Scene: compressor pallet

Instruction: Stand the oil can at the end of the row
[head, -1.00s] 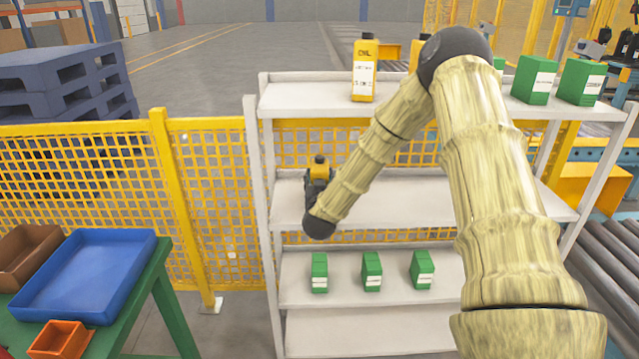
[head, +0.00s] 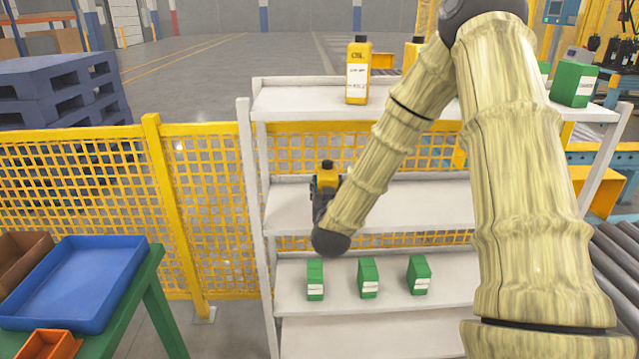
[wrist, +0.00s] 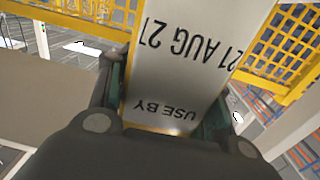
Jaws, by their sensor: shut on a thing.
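My gripper (head: 322,190) is shut on a yellow oil can (head: 327,178) with a dark cap, in front of the left part of the shelf rack. My arm hides most of the can in the head view. In the wrist view the can (wrist: 185,70) fills the space between the fingers, its white label reading "USE BY" and "21 AUG 27". Another yellow oil can (head: 357,72) stands upright on the top shelf at the left. A second yellow can (head: 413,50) stands to its right, partly hidden by my arm.
The white rack (head: 300,103) has several levels. Green boxes (head: 573,83) stand on the top shelf at the right, and three green boxes (head: 368,277) stand in a row on a lower shelf. The middle shelf (head: 420,205) looks bare where visible. A blue tray (head: 75,280) sits at the left.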

